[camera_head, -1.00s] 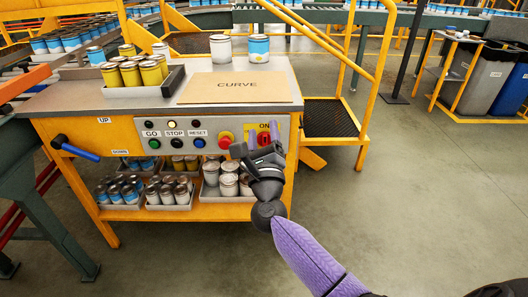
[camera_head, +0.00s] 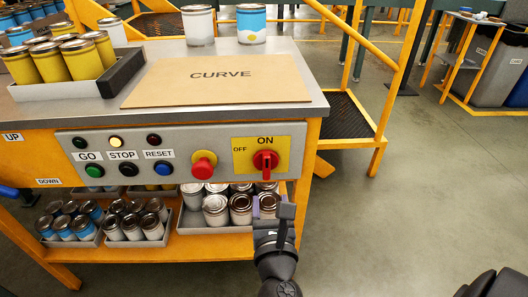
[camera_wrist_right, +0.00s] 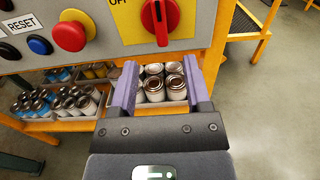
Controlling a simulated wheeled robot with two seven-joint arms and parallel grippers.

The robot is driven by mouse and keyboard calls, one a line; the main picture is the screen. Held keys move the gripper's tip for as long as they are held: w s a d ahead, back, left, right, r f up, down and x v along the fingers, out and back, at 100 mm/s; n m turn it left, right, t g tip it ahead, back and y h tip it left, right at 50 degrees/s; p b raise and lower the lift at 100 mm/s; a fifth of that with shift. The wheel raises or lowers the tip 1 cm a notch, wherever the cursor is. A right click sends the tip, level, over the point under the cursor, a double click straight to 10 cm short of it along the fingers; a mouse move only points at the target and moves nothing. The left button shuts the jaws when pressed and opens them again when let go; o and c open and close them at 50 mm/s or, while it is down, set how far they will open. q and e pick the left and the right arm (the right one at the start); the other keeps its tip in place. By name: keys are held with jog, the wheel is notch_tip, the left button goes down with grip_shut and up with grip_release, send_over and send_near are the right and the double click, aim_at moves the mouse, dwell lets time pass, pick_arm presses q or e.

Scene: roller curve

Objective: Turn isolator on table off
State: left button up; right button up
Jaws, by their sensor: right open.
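The isolator is a red rotary knob (camera_head: 265,161) on a yellow plate (camera_head: 243,157) at the right end of the table's control panel. Its handle stands vertical, in line with the ON label above; OFF is to the left. It also shows at the top of the right wrist view (camera_wrist_right: 160,16). My right gripper (camera_head: 273,208) is just below the knob, apart from it. In the right wrist view its two purple fingers (camera_wrist_right: 163,75) are spread with nothing held between them, and the knob lies beyond their tips. My left gripper is out of view.
A red stop button (camera_head: 203,166) and the GO, STOP and RESET buttons sit left of the isolator. Trays of cans (camera_head: 215,210) stand on the shelf below. A CURVE board (camera_head: 220,80) lies on the table. The floor to the right is open.

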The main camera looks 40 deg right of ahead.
aim_at(267, 168)
jog(key=b+x, duration=0.2)
jog(key=x, duration=0.7)
jog(key=shift+w+d+b, duration=0.15)
jog(key=shift+w+b, duration=0.15)
jog(key=shift+w, duration=0.05)
jog(key=shift+c, duration=0.7)
grip_shut()
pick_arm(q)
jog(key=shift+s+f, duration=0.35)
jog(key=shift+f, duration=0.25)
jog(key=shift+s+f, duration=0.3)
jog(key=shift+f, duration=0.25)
